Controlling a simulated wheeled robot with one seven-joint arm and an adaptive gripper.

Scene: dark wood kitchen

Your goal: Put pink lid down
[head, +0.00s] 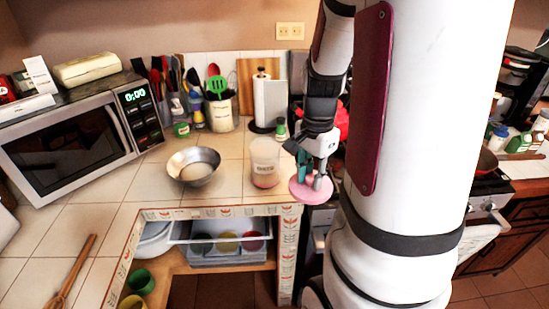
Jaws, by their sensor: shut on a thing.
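The pink lid (299,190) is a round, flat disc near the right end of the tiled counter. My gripper (312,182) is shut on the lid from above, with the fingers partly covering its right side. The lid shows at the counter's front right edge in the picture; I cannot tell whether it touches the counter or is held above it. A clear plastic container (264,162) stands on the counter just left of the lid.
A metal bowl (194,165) sits left of the clear container. A microwave (80,135) fills the left. A paper towel roll (268,103) and a utensil crock (221,110) stand behind. The tiled counter (130,188) has free room at front left.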

